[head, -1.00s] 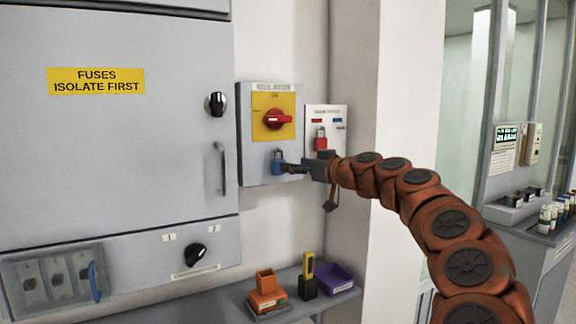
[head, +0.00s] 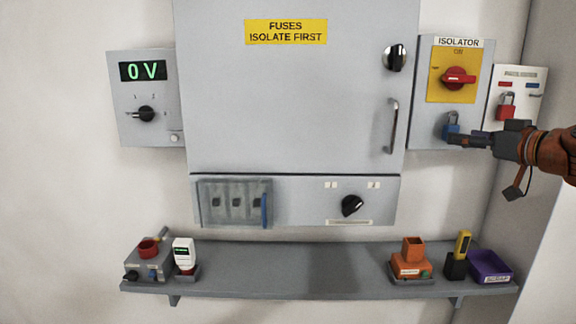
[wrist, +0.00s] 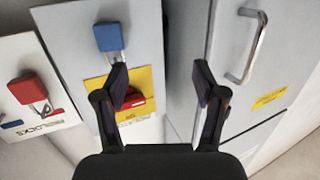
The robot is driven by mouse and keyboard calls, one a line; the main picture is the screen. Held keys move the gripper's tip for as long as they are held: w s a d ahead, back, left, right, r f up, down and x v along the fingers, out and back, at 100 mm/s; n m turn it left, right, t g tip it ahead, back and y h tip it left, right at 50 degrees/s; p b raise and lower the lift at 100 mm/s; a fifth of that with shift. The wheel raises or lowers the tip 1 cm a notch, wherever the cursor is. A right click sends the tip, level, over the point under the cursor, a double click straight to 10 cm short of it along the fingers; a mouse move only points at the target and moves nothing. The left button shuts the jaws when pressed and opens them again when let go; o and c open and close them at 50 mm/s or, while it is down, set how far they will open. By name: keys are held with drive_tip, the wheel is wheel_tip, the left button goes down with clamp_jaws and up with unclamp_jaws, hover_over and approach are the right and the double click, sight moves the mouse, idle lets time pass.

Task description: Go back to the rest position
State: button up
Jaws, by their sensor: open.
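My gripper (head: 462,139) is at the right of the head view, in front of the lower part of the isolator box. In the wrist view my gripper (wrist: 162,82) has its two fingers spread apart with nothing between them. A blue padlock (head: 451,124) hangs on the isolator (head: 425,88), below its red rotary handle (head: 458,78) on a yellow plate. The padlock (wrist: 109,38) also shows in the wrist view, beyond the left fingertip and outside the fingers. A red padlock (head: 506,106) hangs on the white padlock board at right.
A grey fuse cabinet (head: 300,105) with a vertical handle (head: 391,127) stands left of the isolator. A meter (head: 142,71) reads 0 V. A shelf (head: 300,270) below holds an orange holder (head: 412,257), a yellow tester (head: 463,244) and a purple tray (head: 490,265). Mid-shelf is clear.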

drive_tip(key=s+a+f+n+g+y+p, duration=0.1)
drive_tip(key=s+a+f+g, duration=0.15)
drive_tip(key=a, duration=0.75)
drive_tip(key=s+a+f+n+g+y, duration=0.1)
drive_tip(key=s+a+f+g, duration=0.15)
drive_tip(key=a, duration=0.75)
drive_tip(key=s+a+f+g+h, duration=0.1)
drive_tip(key=s+a+f+g, duration=0.4)
drive_tip(key=s+a+f, duration=0.4)
drive_tip(key=s+d+f+m+g+h+p, duration=0.1)
drive_tip(key=s+d+f+m+g+h, duration=0.1)
drive_tip(key=s+f, duration=0.7)
drive_tip(key=s+d+f+m+g+h+p, duration=0.1)
drive_tip(key=s+d+f+m+g+h, duration=0.1)
drive_tip(key=s+f, duration=0.7)
drive_tip(key=s+m+g+h, duration=0.1)
drive_tip(key=s+g+h, duration=0.1)
drive_tip(key=s, duration=0.4)
drive_tip(key=shift+s+d+g, duration=0.2)
drive_tip(key=shift+d+g, duration=0.15)
drive_tip(key=shift+g, duration=0.45)
drive_tip(key=shift+c, duration=0.4)
